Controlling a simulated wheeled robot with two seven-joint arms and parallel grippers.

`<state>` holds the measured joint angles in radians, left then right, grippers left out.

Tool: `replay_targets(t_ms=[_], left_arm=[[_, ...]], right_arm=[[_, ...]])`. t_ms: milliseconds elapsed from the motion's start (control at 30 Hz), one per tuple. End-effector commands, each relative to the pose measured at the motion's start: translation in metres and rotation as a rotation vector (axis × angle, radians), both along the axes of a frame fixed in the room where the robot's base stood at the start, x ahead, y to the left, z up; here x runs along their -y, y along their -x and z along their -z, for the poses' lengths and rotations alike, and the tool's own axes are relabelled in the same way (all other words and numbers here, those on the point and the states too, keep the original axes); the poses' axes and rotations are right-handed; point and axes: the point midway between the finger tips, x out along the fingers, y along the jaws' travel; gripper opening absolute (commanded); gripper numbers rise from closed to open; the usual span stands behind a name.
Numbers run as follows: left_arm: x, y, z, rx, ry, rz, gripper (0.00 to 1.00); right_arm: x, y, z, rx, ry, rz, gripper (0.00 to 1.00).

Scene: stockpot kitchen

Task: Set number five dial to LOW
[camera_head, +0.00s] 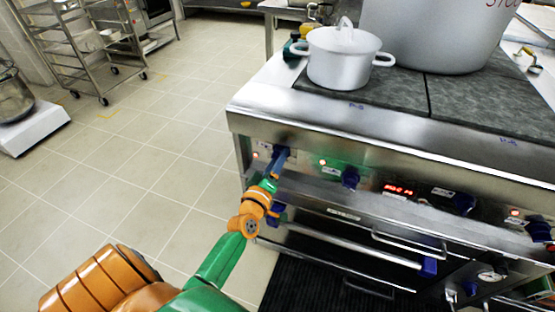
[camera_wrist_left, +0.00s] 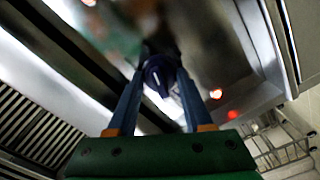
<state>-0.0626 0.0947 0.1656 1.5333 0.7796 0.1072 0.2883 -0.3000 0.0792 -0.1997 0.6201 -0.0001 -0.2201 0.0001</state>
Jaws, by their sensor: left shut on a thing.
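My left gripper (camera_head: 281,158) reaches to the left end of the stove's front panel, its blue fingers closed around a dark blue dial. In the left wrist view the dial (camera_wrist_left: 158,74), with a pale pointer line, sits between the two fingertips (camera_wrist_left: 157,72). The fingers hide most of the dial in the head view. I cannot read a number or a LOW mark beside it. My right gripper is not in view.
More blue dials (camera_head: 350,178) (camera_head: 464,203) lie along the panel, with a red display (camera_head: 398,190) between them. A lidded white pot (camera_head: 342,62) and a large stockpot (camera_head: 432,35) stand on the stove. Oven handles (camera_head: 345,247) stick out below.

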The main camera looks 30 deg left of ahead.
Motion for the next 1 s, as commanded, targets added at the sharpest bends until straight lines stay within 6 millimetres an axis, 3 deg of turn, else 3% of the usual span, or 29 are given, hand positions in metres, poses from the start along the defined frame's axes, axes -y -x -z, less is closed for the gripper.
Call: replay_targets(t_ms=[233, 267, 333, 367, 667, 1000], left_arm=[[0.000, 0.000, 0.001, -0.002, -0.001, 0.001, 0.00], [0.000, 0.000, 0.001, -0.002, -0.001, 0.001, 0.59], [0.000, 0.000, 0.001, -0.002, -0.001, 0.001, 0.78], [0.000, 0.000, 0.001, -0.002, -0.001, 0.001, 0.80], [0.001, 0.003, 0.000, -0.003, -0.001, 0.000, 0.80], [0.016, 0.064, 0.001, -0.004, -0.001, 0.001, 0.80]], right_arm=[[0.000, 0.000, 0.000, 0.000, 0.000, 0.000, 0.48], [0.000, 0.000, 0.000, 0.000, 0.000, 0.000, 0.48], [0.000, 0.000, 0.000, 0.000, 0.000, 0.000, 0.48], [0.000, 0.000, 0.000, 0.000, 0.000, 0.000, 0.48], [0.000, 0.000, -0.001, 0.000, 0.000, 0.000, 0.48], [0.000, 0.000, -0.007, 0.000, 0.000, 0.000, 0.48]])
